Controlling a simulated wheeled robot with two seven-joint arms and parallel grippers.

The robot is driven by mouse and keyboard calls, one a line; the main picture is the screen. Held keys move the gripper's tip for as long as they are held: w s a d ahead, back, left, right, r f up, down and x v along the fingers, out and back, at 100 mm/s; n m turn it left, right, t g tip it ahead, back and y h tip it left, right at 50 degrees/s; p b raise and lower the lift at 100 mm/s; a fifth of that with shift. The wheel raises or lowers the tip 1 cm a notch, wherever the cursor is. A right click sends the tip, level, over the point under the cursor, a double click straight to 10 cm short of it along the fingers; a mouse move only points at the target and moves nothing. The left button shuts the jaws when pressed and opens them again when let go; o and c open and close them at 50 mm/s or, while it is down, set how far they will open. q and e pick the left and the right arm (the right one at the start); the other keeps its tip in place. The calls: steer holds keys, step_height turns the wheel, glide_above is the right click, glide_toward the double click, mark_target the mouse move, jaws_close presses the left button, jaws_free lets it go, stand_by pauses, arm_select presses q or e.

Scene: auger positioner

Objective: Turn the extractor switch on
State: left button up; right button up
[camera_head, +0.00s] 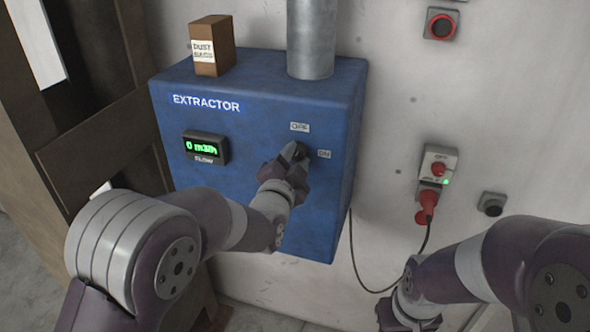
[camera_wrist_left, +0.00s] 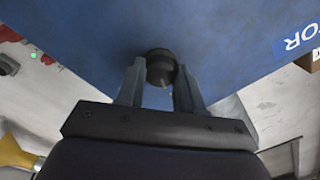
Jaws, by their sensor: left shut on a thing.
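The blue extractor box (camera_head: 255,225) hangs on the wall in the head view, with OFF and ON labels (camera_head: 324,154) by its rotary switch. The switch is a dark round knob (camera_wrist_left: 160,67), seen between the fingers in the left wrist view. My left gripper (camera_head: 297,152) is shut on the knob, a finger on each side. In the head view the gripper mostly hides the knob, so I cannot tell where it points. The flow display (camera_head: 205,147) reads 0. My right gripper (camera_head: 400,318) is low at the bottom right, away from the box; its fingers are not clear.
A dust bags box (camera_head: 212,47) and a grey duct (camera_head: 311,40) stand on top of the extractor. A red plug (camera_head: 427,205) with a hanging cable sits in a wall socket to the right. A red button (camera_head: 441,25) is above. A wooden frame stands left.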

arm_select(q)
steer(key=m+b, duration=0.1)
steer(key=m, duration=0.1)
steer(key=f+m+b, duration=0.1)
steer(key=b, duration=0.1)
steer(key=shift+m, duration=0.4)
steer(key=m+b, duration=0.3)
steer(key=shift+m, duration=0.4)
steer(key=m+b, duration=0.2)
steer(key=m, duration=0.1)
steer(key=shift+r, duration=0.15)
steer(key=shift+r+m+h+b, duration=0.1)
steer(key=shift+m+h+b, duration=0.2)
steer(key=shift+m+b, duration=0.8)
steer(key=shift+r+m, duration=0.1)
steer(key=shift+m, duration=0.5)
steer(key=o, duration=1)
steer(key=shift+a, duration=0.1)
